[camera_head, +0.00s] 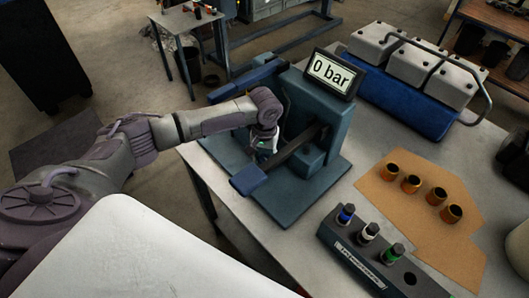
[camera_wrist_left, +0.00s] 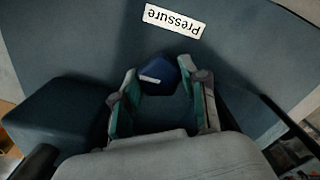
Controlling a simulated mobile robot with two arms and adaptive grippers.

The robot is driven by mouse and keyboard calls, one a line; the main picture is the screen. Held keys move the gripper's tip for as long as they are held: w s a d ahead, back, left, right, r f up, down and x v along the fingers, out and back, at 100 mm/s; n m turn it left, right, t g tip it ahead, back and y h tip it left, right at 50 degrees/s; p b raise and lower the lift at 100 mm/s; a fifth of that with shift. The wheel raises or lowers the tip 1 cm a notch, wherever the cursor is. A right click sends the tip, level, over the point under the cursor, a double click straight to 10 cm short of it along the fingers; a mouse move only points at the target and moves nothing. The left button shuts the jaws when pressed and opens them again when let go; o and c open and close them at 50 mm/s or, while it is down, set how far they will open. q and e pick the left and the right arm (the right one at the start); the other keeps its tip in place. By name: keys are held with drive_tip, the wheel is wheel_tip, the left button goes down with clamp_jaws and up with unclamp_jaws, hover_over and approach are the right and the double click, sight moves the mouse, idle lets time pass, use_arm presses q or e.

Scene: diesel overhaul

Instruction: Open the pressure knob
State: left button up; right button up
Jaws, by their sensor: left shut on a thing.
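The pressure knob (camera_wrist_left: 158,70) is dark blue with a white line on it. It sits between the fingertips of my left gripper (camera_wrist_left: 162,84) in the left wrist view, and the gripper is shut on it. A white label reading "Pressure" (camera_wrist_left: 174,22) is on the blue-grey panel beside the knob. In the head view my left gripper (camera_head: 264,143) reaches to the blue-grey test stand (camera_head: 308,185), and the knob is hidden there. The display (camera_head: 332,73) on top of the stand reads 0 bar. My right gripper is not in view.
A blue lever pad (camera_head: 248,179) is close below my left gripper. A rack (camera_head: 385,262) holding injectors with blue, white and green parts is at the front right. Several copper-coloured sleeves (camera_head: 411,184) stand on a brown mat. A grey-and-blue engine head (camera_head: 415,85) is behind.

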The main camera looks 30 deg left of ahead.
sight(264, 158)
use_arm(q)
drive_tip(key=o, duration=1.1)
drive_tip(key=shift+r, duration=0.3)
wheel_tip(264, 158, up, 12)
drive_tip(key=shift+f, duration=0.25)
drive_tip(key=shift+s+f, duration=0.1)
